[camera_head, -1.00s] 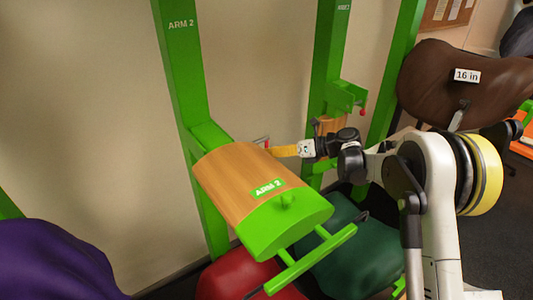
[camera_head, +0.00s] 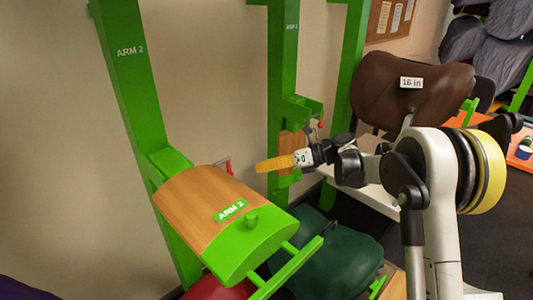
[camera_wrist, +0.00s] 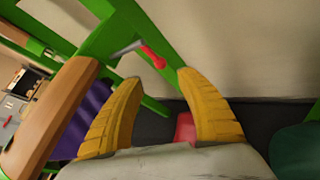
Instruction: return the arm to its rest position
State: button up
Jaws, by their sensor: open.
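My gripper (camera_head: 259,166) is at the end of my white and black arm, with yellow fingers pointing left in the head view. It is in the air behind and to the right of the wooden ARM 2 rack arm (camera_head: 190,205) and looks apart from it. In the wrist view my gripper (camera_wrist: 158,85) has its two yellow fingers spread with nothing between them. The wooden rack arm (camera_wrist: 50,115) shows at the left there, and a red-handled lever (camera_wrist: 152,57) on the green frame lies beyond the fingertips.
A brown saddle (camera_head: 385,95) tagged "16 in" stands behind my arm. A dark green saddle (camera_head: 335,262) and a red one (camera_head: 215,290) are low beside the ARM 2 rack. Green posts (camera_head: 283,100) stand along the wall. A purple shape (camera_wrist: 88,118) shows in the wrist view.

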jog(key=s+d+r+n+t+h, duration=0.2)
jog(key=s+d+r+n+h, duration=0.2)
jog(key=s+d+n, duration=0.3)
jog(key=s+d+r+n+t+h, duration=0.1)
jog(key=s+d+r+n+h, duration=0.3)
jog(key=s, duration=0.5)
jog(key=s+d+f+n+t+h, duration=0.1)
jog(key=s+d+f+n+h, duration=0.1)
jog(key=s+d+n, duration=0.4)
jog(key=s+d+f+n+t+h, duration=0.2)
jog(key=s+d+n, duration=0.5)
jog(key=s, duration=0.5)
jog(key=shift+d+f+h+b, duration=0.35)
jog(key=shift+d+f+h, duration=0.45)
jog(key=shift+d+h, duration=0.3)
